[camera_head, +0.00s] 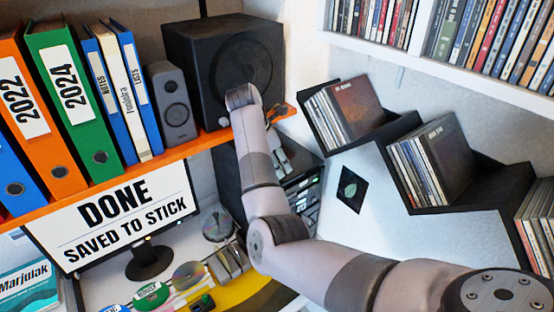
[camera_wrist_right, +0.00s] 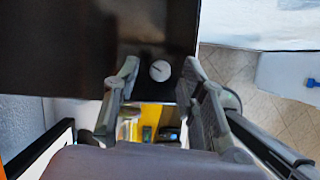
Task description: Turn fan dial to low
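A round pale dial (camera_wrist_right: 160,71) with a dark pointer mark sits on a dark panel (camera_wrist_right: 75,45) in the right wrist view. My right gripper (camera_wrist_right: 160,82) has its two fingers apart, one on each side of the dial. I cannot tell whether they touch it. In the head view my right arm reaches in from the lower right, and part of the right gripper (camera_head: 281,154) shows beside a black unit (camera_head: 301,188) with several stacked slots. The dial cannot be made out with certainty in the head view. My left gripper is not in view.
An orange shelf (camera_head: 190,147) holds binders, a small speaker (camera_head: 171,100) and a large black speaker (camera_head: 222,60) close to my arm. A monitor (camera_head: 120,215) stands below. Black stepped disc shelves (camera_head: 385,135) are at the right. Discs and small items lie on the desk.

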